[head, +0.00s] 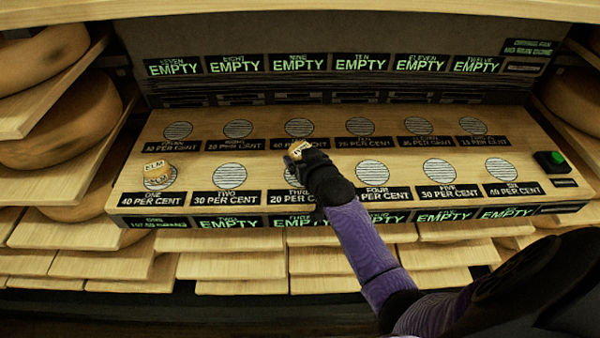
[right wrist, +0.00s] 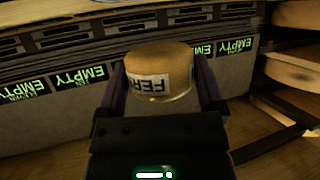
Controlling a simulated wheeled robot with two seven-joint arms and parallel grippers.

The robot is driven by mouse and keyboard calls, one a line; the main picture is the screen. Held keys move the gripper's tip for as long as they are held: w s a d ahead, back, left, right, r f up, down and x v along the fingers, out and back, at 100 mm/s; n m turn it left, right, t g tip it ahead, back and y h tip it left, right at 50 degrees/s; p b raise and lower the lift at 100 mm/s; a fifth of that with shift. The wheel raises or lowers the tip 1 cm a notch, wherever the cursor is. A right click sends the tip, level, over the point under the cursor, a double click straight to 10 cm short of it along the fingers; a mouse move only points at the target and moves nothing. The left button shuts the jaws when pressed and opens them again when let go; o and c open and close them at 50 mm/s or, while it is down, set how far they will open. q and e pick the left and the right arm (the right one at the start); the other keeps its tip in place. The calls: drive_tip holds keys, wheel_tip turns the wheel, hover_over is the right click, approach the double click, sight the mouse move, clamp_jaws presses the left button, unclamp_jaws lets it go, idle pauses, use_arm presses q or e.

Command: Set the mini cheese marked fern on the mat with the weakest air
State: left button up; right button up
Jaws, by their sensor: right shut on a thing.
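The fern mini cheese (head: 299,127) is a small tan wheel with a white label. In the right wrist view the cheese (right wrist: 160,55) shows "FER" between the two fingers. My right gripper (head: 302,152) is shut on it and holds it over the board, around mats three and nine. Round striped mats lie in two rows. Labels under mat three (head: 291,177) and mat eight (head: 238,129) look like 20 per cent. Those under mat ten (head: 360,127), mat eleven (head: 418,126) and mat twelve (head: 472,125) are too small to read surely. My left gripper is out of view.
Another mini cheese, marked elm (head: 156,170), stands on mat one, whose display shows a weight. Other readable displays say EMPTY. A green button (head: 557,157) is at the board's right end. Shelves with large cheese wheels (head: 60,125) flank the board. The back-right mats are clear.

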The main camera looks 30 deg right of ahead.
wheel_tip(320, 180, down, 4)
drive_tip(key=shift+f+b, duration=0.1)
drive_tip(key=shift+b, duration=0.9)
drive_tip(key=shift+r, duration=0.2)
drive_tip(key=shift+f, duration=0.1)
drive_tip(key=o, duration=1)
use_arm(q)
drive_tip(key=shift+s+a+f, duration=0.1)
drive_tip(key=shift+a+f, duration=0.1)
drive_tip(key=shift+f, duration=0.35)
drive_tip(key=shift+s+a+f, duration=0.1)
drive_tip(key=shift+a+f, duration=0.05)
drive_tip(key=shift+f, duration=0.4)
use_arm(e)
drive_tip(key=shift+o, duration=0.2)
